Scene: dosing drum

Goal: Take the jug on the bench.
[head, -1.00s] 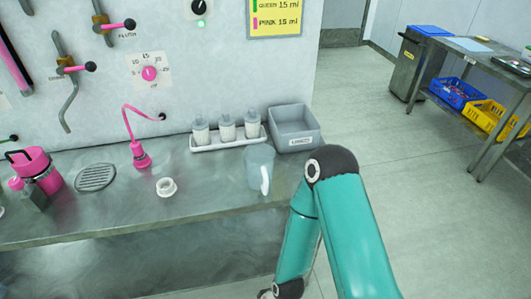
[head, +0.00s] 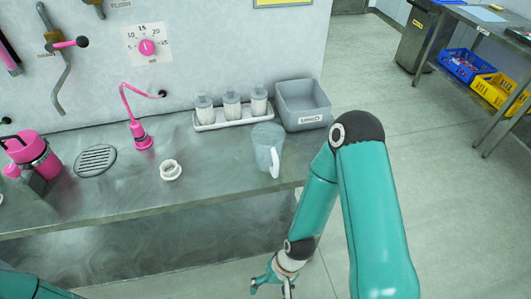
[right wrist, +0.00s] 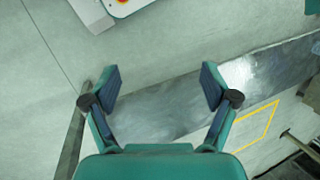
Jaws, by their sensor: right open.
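The jug (head: 266,146) is a translucent pale blue-grey vessel with a white handle. It stands upright on the steel bench (head: 215,174) near its right end in the head view, with the handle toward the front. My right gripper (head: 271,289) is low at the bottom of the head view, in front of the bench and well below the jug, apart from it. In the right wrist view my right gripper (right wrist: 160,88) is open with nothing between its fingers. The jug is not seen there. My left gripper is not visible; only a piece of my left arm shows at the bottom left.
Behind the jug are a grey bin (head: 303,104) and a white tray (head: 207,126) with several bottles. A white ring (head: 170,170), a pink nozzle (head: 141,137), a drain (head: 95,160) and a pink canister (head: 33,155) lie leftward. Bare bench lies between ring and jug.

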